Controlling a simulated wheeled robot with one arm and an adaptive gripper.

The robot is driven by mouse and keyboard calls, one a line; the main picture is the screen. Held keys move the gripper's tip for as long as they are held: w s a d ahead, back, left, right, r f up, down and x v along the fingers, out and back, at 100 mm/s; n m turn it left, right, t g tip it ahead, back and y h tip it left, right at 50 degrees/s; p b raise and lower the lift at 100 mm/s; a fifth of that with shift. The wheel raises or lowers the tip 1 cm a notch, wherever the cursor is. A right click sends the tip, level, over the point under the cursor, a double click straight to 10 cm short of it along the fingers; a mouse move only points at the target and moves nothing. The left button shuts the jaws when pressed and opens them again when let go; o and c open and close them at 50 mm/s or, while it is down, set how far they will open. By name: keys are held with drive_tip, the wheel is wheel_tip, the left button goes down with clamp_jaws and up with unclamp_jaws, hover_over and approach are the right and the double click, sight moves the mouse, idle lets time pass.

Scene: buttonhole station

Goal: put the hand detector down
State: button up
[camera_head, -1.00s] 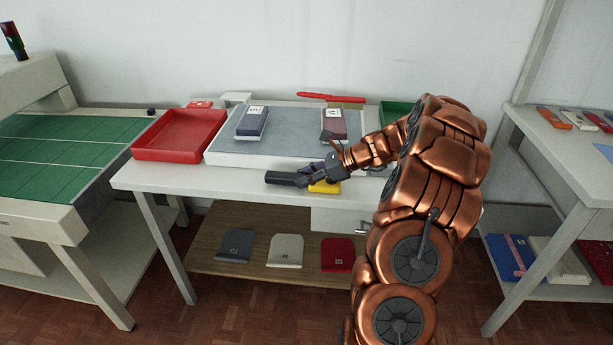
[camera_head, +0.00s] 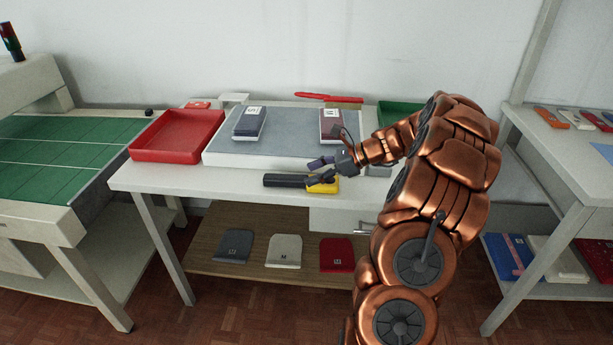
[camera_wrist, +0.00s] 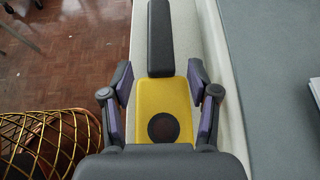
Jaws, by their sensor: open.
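The hand detector has a yellow body (camera_head: 322,187) and a black handle (camera_head: 284,181). It lies flat along the front edge of the white table (camera_head: 150,180), in front of the grey mat. In the wrist view its yellow part (camera_wrist: 162,108) with a dark round spot lies between my fingers, and its black bar (camera_wrist: 160,38) points away. My gripper (camera_head: 322,170) is open at the yellow end. In the wrist view the fingers of my gripper (camera_wrist: 160,105) stand apart on both sides of the yellow body, with a gap visible.
The grey mat (camera_head: 285,150) holds two labelled packets, blue-grey (camera_head: 249,122) and maroon (camera_head: 331,124). A red tray (camera_head: 178,135) stands left, a green tray (camera_head: 398,110) behind my arm. A red wand (camera_head: 328,97) lies at the back. Free tabletop lies left of the detector.

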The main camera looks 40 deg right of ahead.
drive_tip(key=v, duration=0.8)
drive_tip(key=shift+s+d+r, duration=0.15)
drive_tip(key=shift+s+d, duration=0.05)
drive_tip(key=a+r+n+g, duration=0.2)
drive_tip(key=a+n+g, duration=0.3)
drive_tip(key=a, duration=1)
drive_tip(key=s+a+n+g+h, duration=0.35)
drive_tip(key=s+a+n, duration=0.85)
drive_tip(key=a, duration=0.4)
drive_tip(key=s+f+n+g+h, duration=0.1)
drive_tip(key=s+n, duration=0.3)
drive_tip(key=s, duration=0.5)
drive_tip(key=s+f+n+h, duration=0.3)
drive_tip(key=s+n+h, duration=0.1)
drive_tip(key=s, duration=0.6)
drive_tip(key=shift+s+a+n+g+h, duration=0.2)
drive_tip(key=shift+a+n+g+h, duration=0.15)
drive_tip(key=shift+n, duration=0.25)
